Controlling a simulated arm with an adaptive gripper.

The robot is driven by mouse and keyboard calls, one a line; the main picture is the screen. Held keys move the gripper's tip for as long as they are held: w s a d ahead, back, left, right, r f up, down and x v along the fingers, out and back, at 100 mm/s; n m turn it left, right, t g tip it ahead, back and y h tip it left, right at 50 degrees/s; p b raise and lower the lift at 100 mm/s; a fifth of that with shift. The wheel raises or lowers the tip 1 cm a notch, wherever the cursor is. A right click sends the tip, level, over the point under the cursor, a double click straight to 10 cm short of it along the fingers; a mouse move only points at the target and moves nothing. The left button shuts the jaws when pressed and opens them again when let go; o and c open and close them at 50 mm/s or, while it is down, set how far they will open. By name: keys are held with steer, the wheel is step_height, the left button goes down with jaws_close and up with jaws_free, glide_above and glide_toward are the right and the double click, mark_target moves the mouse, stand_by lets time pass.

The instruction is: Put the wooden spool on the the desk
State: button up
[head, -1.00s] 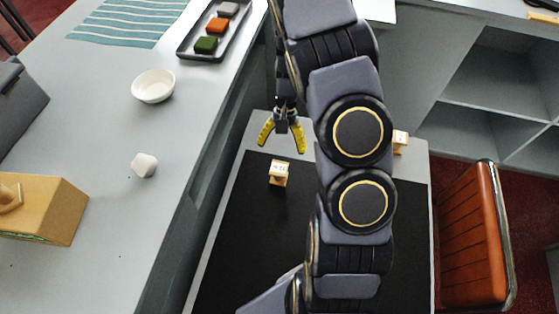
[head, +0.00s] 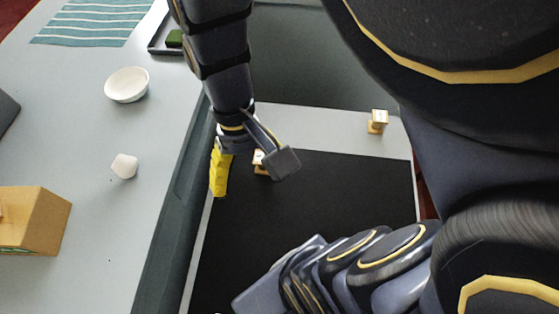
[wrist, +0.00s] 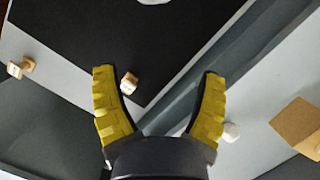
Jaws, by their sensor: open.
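Two small pale wooden pieces show on the low black-topped surface (head: 310,215) and its grey border. One (head: 260,162) lies on the black part, partly hidden behind my arm; it also shows in the wrist view (wrist: 129,83). The other, with flared ends like a spool (head: 377,121), stands on the grey border at the right; the wrist view shows it at far left (wrist: 20,68). I cannot tell surely which is the task's spool. My gripper (head: 219,178) has yellow fingers, spread wide and empty in the wrist view (wrist: 158,75), above the nearer piece's left.
The long grey counter (head: 95,215) at left holds a white bowl (head: 126,85), a small white lump (head: 124,166), a tan box (head: 38,222), a striped cloth (head: 95,22) and a dark tray (head: 160,35). A gap separates counter and black surface, whose middle is clear.

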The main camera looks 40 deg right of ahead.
steer(key=s, duration=0.1)
steer(key=s+r+n+t, duration=0.1)
steer(key=s, duration=0.1)
steer(key=s+r+n+h, duration=0.1)
steer(key=shift+s+a+r+t, duration=0.1)
steer(key=shift+s+a+t, duration=0.05)
steer(key=shift+a+t, duration=0.2)
